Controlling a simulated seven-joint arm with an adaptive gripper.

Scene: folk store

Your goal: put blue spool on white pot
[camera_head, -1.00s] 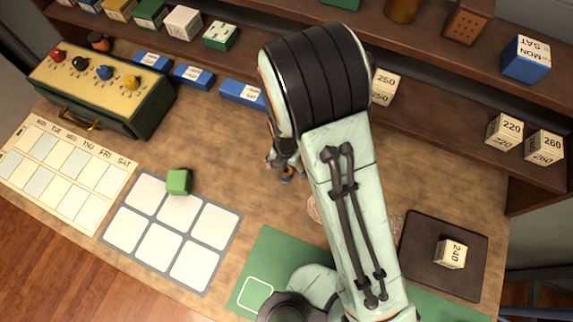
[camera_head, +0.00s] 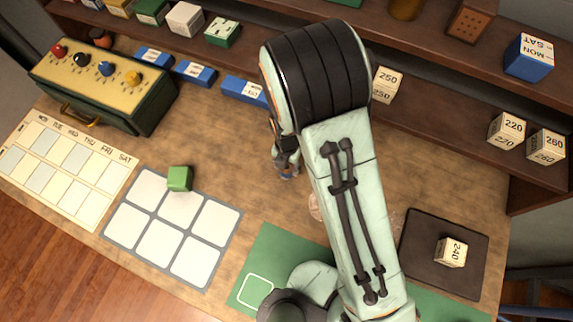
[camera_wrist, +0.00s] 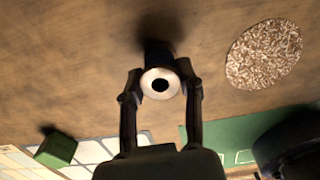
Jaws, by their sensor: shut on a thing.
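The blue spool (camera_wrist: 159,73) shows in the wrist view as a dark body with a pale round end and a dark centre hole. My gripper (camera_wrist: 162,88) is shut on it, one finger at each side. In the head view my gripper (camera_head: 287,171) is small and partly hidden by my arm, over the bare middle of the table. The spool cannot be made out clearly there. I see no white pot in either view.
A round speckled mat (camera_wrist: 264,54) lies to the right in the wrist view. A green cube (camera_head: 179,178) sits on the white-squared grid (camera_head: 158,244). A dark tray (camera_head: 419,263) holds a 240 cube (camera_head: 451,252). Shelves (camera_head: 427,123) line the back.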

